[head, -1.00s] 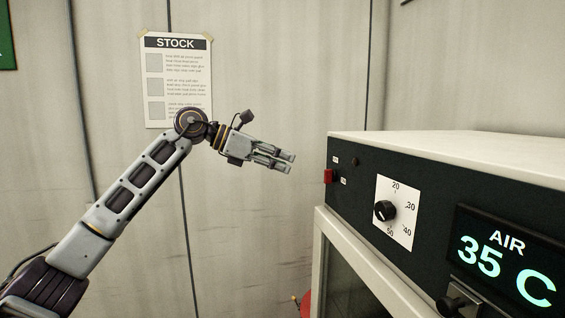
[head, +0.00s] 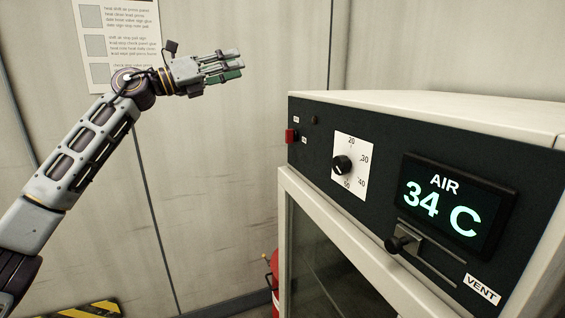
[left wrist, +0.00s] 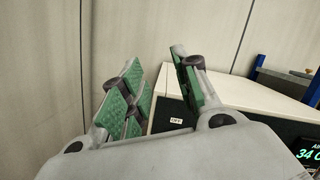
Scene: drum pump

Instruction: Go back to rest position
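My left gripper (head: 232,67) is raised in the upper left of the head view, to the left of the cabinet and apart from it. In the left wrist view its green-padded fingers (left wrist: 158,88) stand apart with nothing between them. My right gripper is in neither view. The white cabinet (head: 430,104) has a dark front panel with a red switch (head: 290,136), a black dial knob (head: 342,165) on a white scale and a display (head: 441,207) reading AIR 34 C. A vent slider (head: 402,243) sits below the display.
A paper notice (head: 119,45) hangs on the wall behind my left arm. A red object (head: 273,268) stands low beside the cabinet, partly hidden. Yellow-black striping (head: 92,311) shows at the bottom left. The space between my left arm and the cabinet is clear.

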